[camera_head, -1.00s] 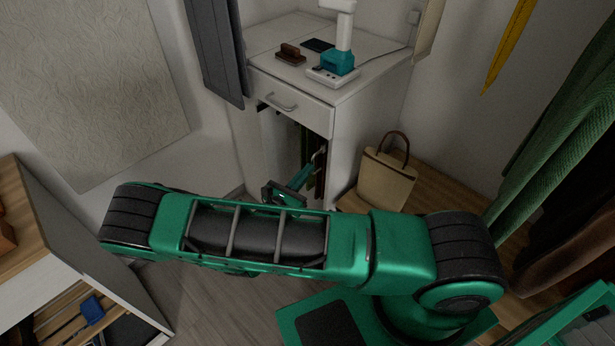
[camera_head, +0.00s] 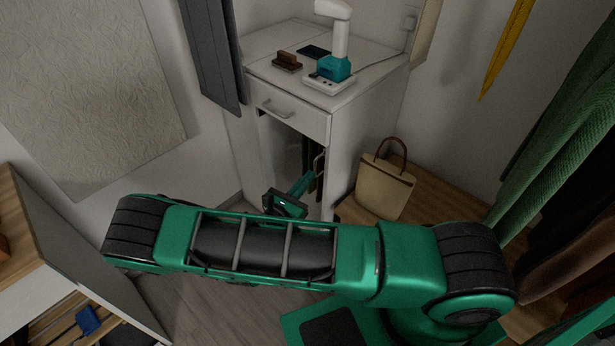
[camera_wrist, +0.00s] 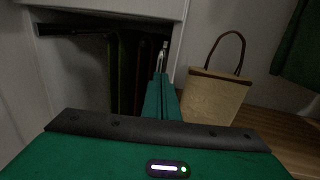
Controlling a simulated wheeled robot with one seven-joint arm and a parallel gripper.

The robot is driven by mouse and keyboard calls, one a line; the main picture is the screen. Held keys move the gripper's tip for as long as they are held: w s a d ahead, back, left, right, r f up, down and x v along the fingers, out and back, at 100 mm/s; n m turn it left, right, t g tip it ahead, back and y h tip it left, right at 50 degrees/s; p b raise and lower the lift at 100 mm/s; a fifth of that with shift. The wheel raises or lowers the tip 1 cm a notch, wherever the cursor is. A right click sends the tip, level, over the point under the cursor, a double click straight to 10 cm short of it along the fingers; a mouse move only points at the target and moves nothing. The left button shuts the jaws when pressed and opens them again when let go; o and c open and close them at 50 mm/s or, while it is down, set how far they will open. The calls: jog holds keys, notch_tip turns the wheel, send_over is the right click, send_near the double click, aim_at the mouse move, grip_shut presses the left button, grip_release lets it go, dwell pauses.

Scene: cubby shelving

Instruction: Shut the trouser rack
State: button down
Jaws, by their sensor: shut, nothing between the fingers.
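The trouser rack stands in the open bay of a white cabinet (camera_head: 337,143), below its drawer. Green and dark brown trousers (camera_wrist: 122,75) hang from it, and they show as a narrow strip in the head view (camera_head: 309,155). A pale metal piece (camera_wrist: 163,52) is at the rack's front right, by the bay's right side. My gripper (camera_head: 304,182) is shut and empty, pointing into the bay at its right side. In the wrist view its fingertips (camera_wrist: 161,80) are just below the metal piece; I cannot tell whether they touch. My arm hides the lower front of the bay.
The white drawer (camera_head: 288,108) above the bay looks shut. A beige bag (camera_head: 384,188) stands on a wooden bench right of the cabinet. A lamp (camera_head: 340,45) and small items stand on the cabinet top. Green garments (camera_head: 560,140) hang at the right.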

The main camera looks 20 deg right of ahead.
jog(key=v, duration=1.2)
jog(key=shift+w+a, duration=0.2)
jog(key=s+d+r+m+g+y, duration=0.3)
jog(key=d+r+m+g, duration=0.45)
jog(key=d+m, duration=0.2)
jog(key=s+d+r+m+g+y, duration=0.3)
jog(key=d+r+m+g, duration=0.3)
jog(key=d+r+m, duration=0.4)
jog(key=s+d+r+m+y, duration=0.2)
jog(key=s+r+m+y, duration=0.1)
jog(key=s, duration=0.3)
jog(key=s+d+r+m+t+y, duration=0.1)
jog(key=s+d+r+m+y, duration=0.1)
jog(key=s+r+m, duration=0.2)
jog(key=s+d+r+m+t+y, duration=0.1)
jog(key=s+d+r+m+y, duration=0.1)
jog(key=s+m, duration=0.3)
jog(key=shift+s+d+r+y, duration=0.35)
jog(key=shift+s+r+y, duration=0.45)
jog(key=shift+s, duration=1.05)
